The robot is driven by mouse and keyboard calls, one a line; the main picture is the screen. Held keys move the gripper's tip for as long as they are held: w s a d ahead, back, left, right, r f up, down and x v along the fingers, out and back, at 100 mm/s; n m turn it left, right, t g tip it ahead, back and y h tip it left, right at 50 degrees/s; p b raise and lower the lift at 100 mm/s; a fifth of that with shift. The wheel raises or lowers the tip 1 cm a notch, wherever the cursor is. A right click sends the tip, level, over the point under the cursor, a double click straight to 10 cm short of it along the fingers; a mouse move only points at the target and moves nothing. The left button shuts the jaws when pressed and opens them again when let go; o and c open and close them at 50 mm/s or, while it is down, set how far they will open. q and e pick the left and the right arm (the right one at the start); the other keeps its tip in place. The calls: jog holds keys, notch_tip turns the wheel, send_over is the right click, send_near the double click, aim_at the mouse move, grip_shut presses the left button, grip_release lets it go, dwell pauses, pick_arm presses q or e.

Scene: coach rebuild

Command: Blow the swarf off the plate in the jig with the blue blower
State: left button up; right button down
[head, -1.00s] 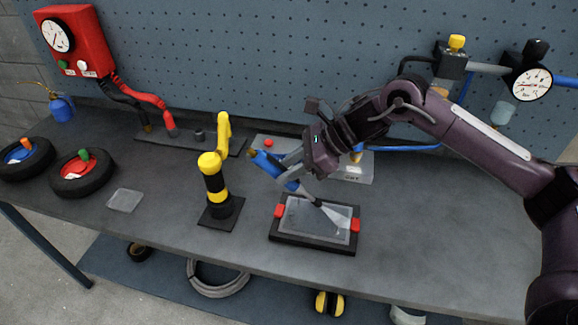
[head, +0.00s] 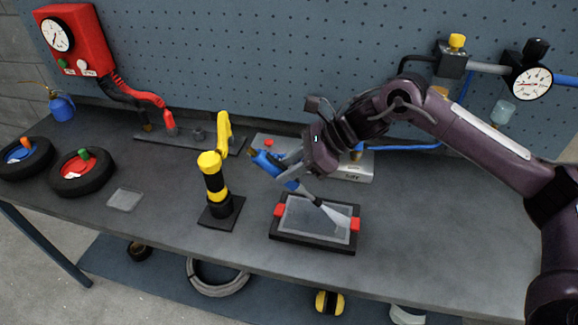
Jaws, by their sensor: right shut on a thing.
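The blue blower (head: 268,163) is in my right gripper (head: 286,170), which is shut on it. Its nozzle points down and to the right over the plate. A pale, whitish jet spreads from the nozzle across the right part of the plate. The grey plate (head: 300,220) lies in the black jig (head: 310,242) with red clamps (head: 280,211) on its left and right sides. I cannot make out separate bits of swarf on the plate. My left gripper is not in view.
A yellow and black lever device (head: 213,185) stands just left of the jig. Two black wheels (head: 82,185) and a flat pale pad (head: 125,200) lie further left. A gauge (head: 532,83) and blue hose (head: 405,148) are at the back right. The bench right of the jig is clear.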

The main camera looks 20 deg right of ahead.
jog(key=shift+r, duration=0.15)
dwell(0.3)
jog(key=shift+r+p, duration=1.15)
jog(key=shift+r, duration=1.8)
jog(key=c, duration=1.6)
grip_release()
grip_shut()
